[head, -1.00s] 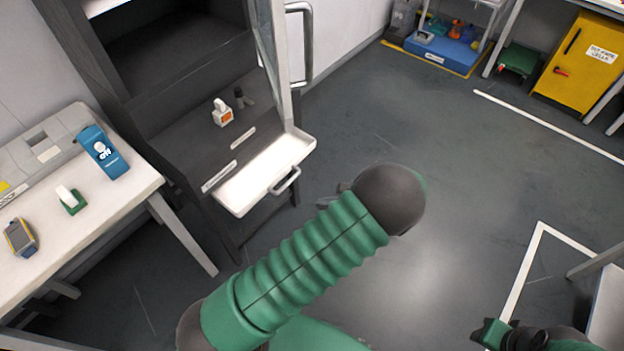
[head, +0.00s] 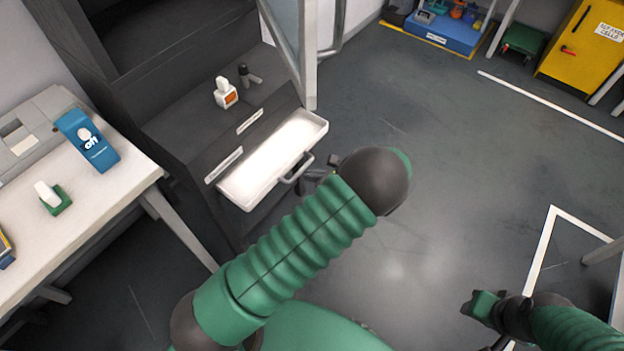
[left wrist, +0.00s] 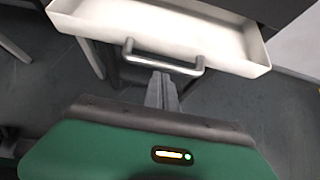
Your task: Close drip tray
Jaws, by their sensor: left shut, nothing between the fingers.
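The drip tray (head: 268,160) is a shallow white drawer pulled out of the dark cabinet, with a grey bar handle (head: 297,168) on its front. The tray also shows in the left wrist view (left wrist: 200,37) and looks empty. My left gripper (head: 318,174) is beside the handle, partly hidden behind my green arm. In the left wrist view its shut, empty fingers (left wrist: 162,88) point at the handle bar (left wrist: 160,63) from the front, very close; whether they touch it I cannot tell. My right gripper (head: 478,304) is low at the right, away from the tray, its jaws unclear.
A white bench (head: 120,185) with a blue device (head: 87,140) is at the left. Open floor lies to the right.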

